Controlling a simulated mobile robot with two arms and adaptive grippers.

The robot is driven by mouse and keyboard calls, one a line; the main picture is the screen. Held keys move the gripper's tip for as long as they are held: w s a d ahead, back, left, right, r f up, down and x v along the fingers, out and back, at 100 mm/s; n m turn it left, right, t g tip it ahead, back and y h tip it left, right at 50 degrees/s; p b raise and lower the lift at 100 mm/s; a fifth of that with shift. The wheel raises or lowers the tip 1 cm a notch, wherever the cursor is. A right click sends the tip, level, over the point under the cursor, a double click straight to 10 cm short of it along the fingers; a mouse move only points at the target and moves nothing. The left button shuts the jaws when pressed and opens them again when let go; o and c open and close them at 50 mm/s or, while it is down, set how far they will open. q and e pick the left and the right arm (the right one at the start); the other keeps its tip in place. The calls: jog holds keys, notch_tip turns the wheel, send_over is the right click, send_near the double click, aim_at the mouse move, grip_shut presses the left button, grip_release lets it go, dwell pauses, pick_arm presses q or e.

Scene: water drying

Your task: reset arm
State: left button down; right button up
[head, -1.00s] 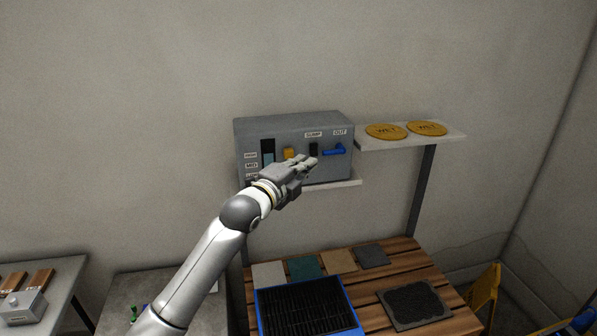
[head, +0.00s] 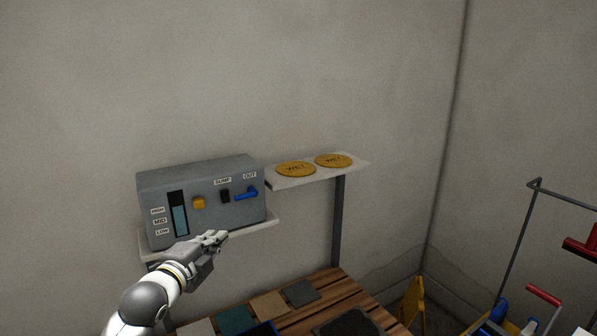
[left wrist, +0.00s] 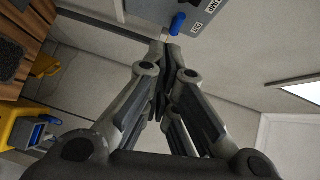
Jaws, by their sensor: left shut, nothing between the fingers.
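My left gripper (head: 216,240) is shut and empty in the head view, in front of the lower edge of the grey control box. The left wrist view also shows its fingers (left wrist: 169,50) closed together. The grey box (head: 155,190) stands on a wall shelf. The lever points sideways. The gripper is apart from these controls in the picture. My right gripper is not in view.
Two yellow WET discs (head: 296,169) lie on a white shelf (head: 350,169) to the right. Below is a slatted wooden table (head: 330,284) with coloured tiles and a dark mat. A yellow sign (head: 412,300) and a cart frame (head: 533,184) stand at the right.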

pick_arm(q)
jog(key=s+d+f+n+g+y, duration=0.1)
jog(key=s+d+f+n+g, duration=0.2)
jog(key=s+f, duration=0.5)
jog(key=s+f+n+g, duration=0.2)
jog(key=s+f+n, duration=0.2)
jog(key=s+f, duration=0.45)
jog(key=s+f+n+g+y, duration=0.1)
jog(key=s+f+n+g, duration=0.4)
jog(key=s, duration=0.7)
jog(key=s+f+n+g+y, duration=0.1)
jog(key=s+f+n+g, duration=0.35)
jog(key=s, duration=0.75)
notch_tip(320, 180, down, 28)
jog(key=s+a+f+b, duration=0.1)
jog(key=s+a+f, duration=0.2)
jog(key=s+f, duration=1.4)
jog(key=shift+s+f+g, duration=0.3)
jog(key=shift+s+g, duration=0.15)
jog(key=shift+s, duration=0.1)
